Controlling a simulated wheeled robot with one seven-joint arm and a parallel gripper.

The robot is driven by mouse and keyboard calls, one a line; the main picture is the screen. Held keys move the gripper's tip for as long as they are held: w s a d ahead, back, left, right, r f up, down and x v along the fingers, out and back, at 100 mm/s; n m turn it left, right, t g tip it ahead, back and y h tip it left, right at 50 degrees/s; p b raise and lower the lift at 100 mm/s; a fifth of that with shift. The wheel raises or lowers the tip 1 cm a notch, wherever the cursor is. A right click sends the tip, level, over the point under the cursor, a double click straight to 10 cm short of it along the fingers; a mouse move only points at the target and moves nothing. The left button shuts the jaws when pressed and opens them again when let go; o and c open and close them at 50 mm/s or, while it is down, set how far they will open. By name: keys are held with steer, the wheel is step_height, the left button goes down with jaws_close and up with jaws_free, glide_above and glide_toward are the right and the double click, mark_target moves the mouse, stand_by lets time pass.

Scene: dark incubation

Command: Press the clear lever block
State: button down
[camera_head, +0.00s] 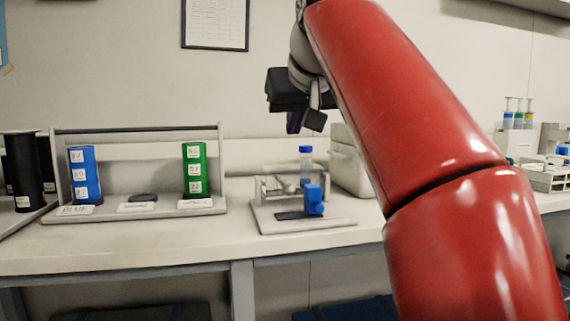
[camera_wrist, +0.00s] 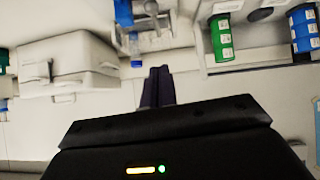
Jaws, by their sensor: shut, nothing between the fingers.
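A small grey device (camera_head: 262,221) with a clear, frame-like part (camera_head: 272,188) and a blue handle-like piece (camera_head: 314,200) sits on the bench; I cannot tell which part is the lever block. A clear tube with a blue cap (camera_head: 306,150) stands at its back. In the wrist view the device (camera_wrist: 157,36) is at the top, partly cut off, with the blue piece (camera_wrist: 123,12) at its left. My gripper (camera_head: 306,126) is above the device, apart from it and empty. Its shut fingers also show in the wrist view (camera_wrist: 159,72).
A rack (camera_head: 138,129) with a blue block (camera_head: 84,175) and a green block (camera_head: 195,170) stands left of the device. A pale box (camera_head: 350,160) is close behind it on the right. Bare bench (camera_head: 150,241) lies in front of the rack.

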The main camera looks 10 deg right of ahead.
steer(key=b, duration=0.2)
glide_above(288, 185)
steer(key=w, duration=0.2)
step_height(288, 185, down, 7)
steer(key=shift+s+r, duration=0.15)
steer(key=shift+s+f+b, duration=0.8)
steer(key=shift+f+b, duration=0.25)
steer(key=shift+f, duration=0.1)
steer(key=shift+s+f, duration=0.2)
steer(key=shift+f, duration=0.25)
steer(key=shift+b, duration=0.3)
